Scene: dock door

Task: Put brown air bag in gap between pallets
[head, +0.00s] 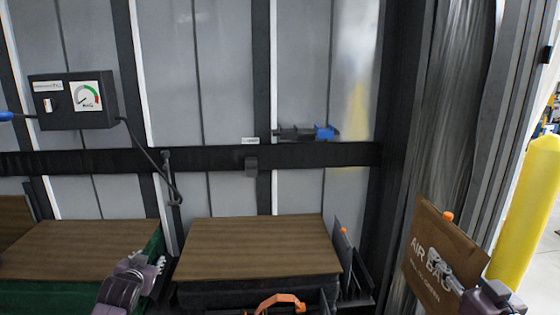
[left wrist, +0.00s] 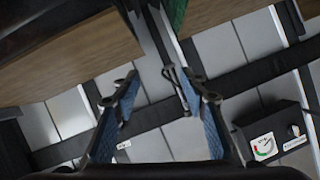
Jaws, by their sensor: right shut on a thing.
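The brown air bag (head: 445,245), printed "AIR BAG", stands tilted at the right with an orange valve on its top edge. My right gripper (head: 438,264) is shut on it. Two wood-topped pallet loads stand in front of me: a left one (head: 80,250) with green sides and a middle one (head: 260,246) with dark sides. A narrow gap (head: 170,262) lies between them. My left gripper (head: 140,266) is near the gap's left side, empty. In the left wrist view my left gripper (left wrist: 163,80) has its blue-padded fingers spread apart; the middle load's top (left wrist: 75,62) shows at left.
A gauge box (head: 72,101) with a dial and cable hangs on the grey panelled wall. A dark strap (head: 215,159) crosses the wall, with a blue-ended tool (head: 322,133) above it. An orange handle (head: 280,302) is at the bottom. A yellow post (head: 530,215) stands far right.

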